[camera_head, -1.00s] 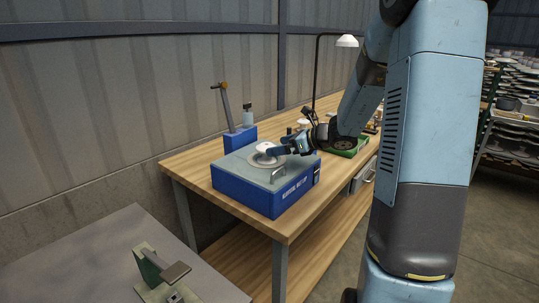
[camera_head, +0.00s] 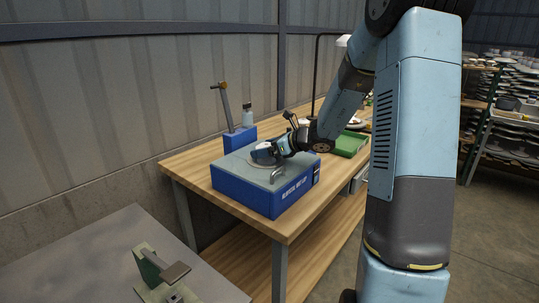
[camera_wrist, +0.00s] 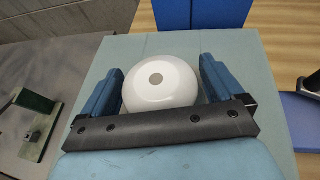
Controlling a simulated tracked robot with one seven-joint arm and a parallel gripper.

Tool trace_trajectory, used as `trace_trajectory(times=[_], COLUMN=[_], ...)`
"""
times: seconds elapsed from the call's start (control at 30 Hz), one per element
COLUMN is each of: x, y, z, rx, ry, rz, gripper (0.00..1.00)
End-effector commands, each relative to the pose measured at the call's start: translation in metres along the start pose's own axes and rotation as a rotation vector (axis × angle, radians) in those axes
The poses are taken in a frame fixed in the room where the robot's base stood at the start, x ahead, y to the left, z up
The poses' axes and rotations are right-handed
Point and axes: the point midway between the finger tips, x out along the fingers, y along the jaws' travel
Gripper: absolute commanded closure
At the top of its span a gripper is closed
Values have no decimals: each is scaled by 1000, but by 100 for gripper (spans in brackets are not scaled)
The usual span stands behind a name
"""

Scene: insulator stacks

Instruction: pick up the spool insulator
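The spool insulator (camera_wrist: 160,88) is a glossy white round body with a small grey spot at its top centre. In the wrist view it sits between the two blue fingers of my gripper (camera_wrist: 161,66). The fingers are spread, one on each side, with thin gaps showing, so my gripper looks open around it. In the head view my gripper (camera_head: 263,153) is low over the grey top of the blue test box (camera_head: 262,197) and hides most of the insulator.
The box stands on a wooden workbench (camera_head: 308,210). A green tray (camera_head: 350,145) and a lamp lie farther back. A grey table (camera_head: 85,250) holds a green fixture (camera_head: 152,268).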

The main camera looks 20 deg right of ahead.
Motion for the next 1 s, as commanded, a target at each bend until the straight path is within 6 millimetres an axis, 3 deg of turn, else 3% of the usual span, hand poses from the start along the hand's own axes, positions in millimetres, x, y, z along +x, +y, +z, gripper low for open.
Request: trace_trajectory(times=[0.07,0.7,1.0], x=[0,0,-3], y=[0,0,-1], z=[0,1,8], rx=[0,-1,-2], ry=[0,-1,-2], rz=[0,-1,-2], gripper=[13,75,75])
